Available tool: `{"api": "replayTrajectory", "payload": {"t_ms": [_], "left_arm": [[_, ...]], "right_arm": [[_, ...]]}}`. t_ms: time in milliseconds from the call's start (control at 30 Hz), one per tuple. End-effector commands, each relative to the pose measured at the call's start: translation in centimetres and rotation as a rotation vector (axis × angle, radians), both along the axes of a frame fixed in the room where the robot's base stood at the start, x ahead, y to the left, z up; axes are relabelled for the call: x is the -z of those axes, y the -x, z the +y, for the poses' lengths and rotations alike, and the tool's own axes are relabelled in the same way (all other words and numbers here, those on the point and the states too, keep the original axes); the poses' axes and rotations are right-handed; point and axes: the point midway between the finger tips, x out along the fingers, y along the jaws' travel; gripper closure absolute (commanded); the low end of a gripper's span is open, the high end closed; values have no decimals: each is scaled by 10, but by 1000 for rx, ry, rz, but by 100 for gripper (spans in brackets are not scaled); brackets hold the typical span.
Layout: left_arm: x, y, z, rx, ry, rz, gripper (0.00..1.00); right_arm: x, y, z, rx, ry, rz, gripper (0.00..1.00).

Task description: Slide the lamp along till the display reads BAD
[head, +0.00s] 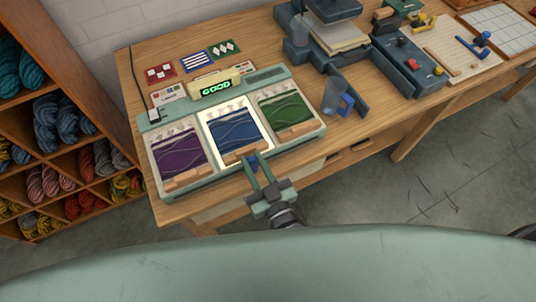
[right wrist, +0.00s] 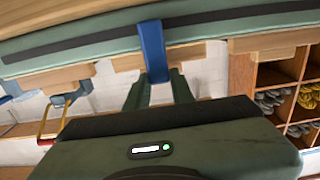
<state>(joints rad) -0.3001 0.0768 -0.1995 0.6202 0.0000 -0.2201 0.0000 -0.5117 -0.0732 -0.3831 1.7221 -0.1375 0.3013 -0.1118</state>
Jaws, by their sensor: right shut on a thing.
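The mint-green device (head: 193,188) stands on the wooden table. Its display (head: 216,87), in a cream housing, reads GOOD in green. Three bays hold purple (head: 178,152), blue (head: 234,130) and green (head: 284,115) wool pieces. The middle bay, with the blue wool, is brightly lit; I cannot make out the lamp's body clearly. My right gripper (head: 256,164) is at the device's front edge below the middle bay. In the right wrist view its green fingers (right wrist: 159,88) are shut on a blue tab (right wrist: 152,48) hanging from the device's edge. My left gripper is not in view.
Three pattern cards, red, blue and green (head: 224,48), lie behind the device. A shelf of wool skeins (head: 62,125) stands at the left.

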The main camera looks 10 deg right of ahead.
Motion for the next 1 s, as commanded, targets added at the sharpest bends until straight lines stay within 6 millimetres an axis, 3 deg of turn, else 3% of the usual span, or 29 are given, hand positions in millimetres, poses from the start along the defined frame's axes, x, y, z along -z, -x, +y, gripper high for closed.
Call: {"api": "replayTrajectory", "payload": {"t_ms": [367, 400, 467, 500, 833, 1000], "left_arm": [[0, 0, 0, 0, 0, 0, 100], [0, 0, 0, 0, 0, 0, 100], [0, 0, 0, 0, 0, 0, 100], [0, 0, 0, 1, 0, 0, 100], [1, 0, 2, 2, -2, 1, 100], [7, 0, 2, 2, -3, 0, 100]], "right_arm": [[0, 1, 3, 0, 1, 0, 100], [0, 1, 3, 0, 1, 0, 74], [0, 1, 3, 0, 1, 0, 57], [0, 1, 3, 0, 1, 0, 55], [1, 4, 2, 0, 2, 0, 55], [3, 26, -6, -1, 3, 3, 55]]}}
